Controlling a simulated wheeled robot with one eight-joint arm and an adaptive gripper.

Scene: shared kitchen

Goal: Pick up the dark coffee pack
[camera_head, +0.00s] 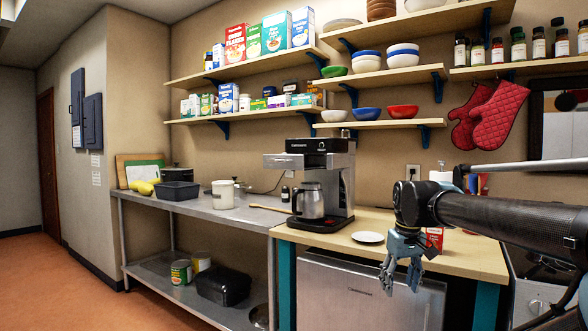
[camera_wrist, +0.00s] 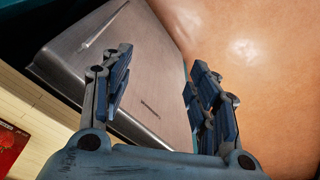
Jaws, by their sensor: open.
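I cannot make out a dark coffee pack for certain in either view. A red pack (camera_head: 436,238) stands on the wooden counter, partly hidden behind my gripper. A dark red printed surface (camera_wrist: 12,148) shows at the lower left edge of the wrist view, cut off by the frame; it may be the same pack. My gripper (camera_head: 401,274) hangs pointing down in front of the counter's front edge, its fingers apart and empty. In the wrist view, my gripper (camera_wrist: 158,65) has a clear gap between its fingers, with the steel appliance and floor beyond.
A coffee maker (camera_head: 338,175) with a steel jug (camera_head: 309,201) stands on the wooden counter (camera_head: 460,254), left of a white saucer (camera_head: 367,237). A steel appliance (camera_head: 340,295) sits below. Shelves hold boxes and bowls. Red oven mitts (camera_head: 497,110) hang above. The floor (camera_head: 60,280) at left is clear.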

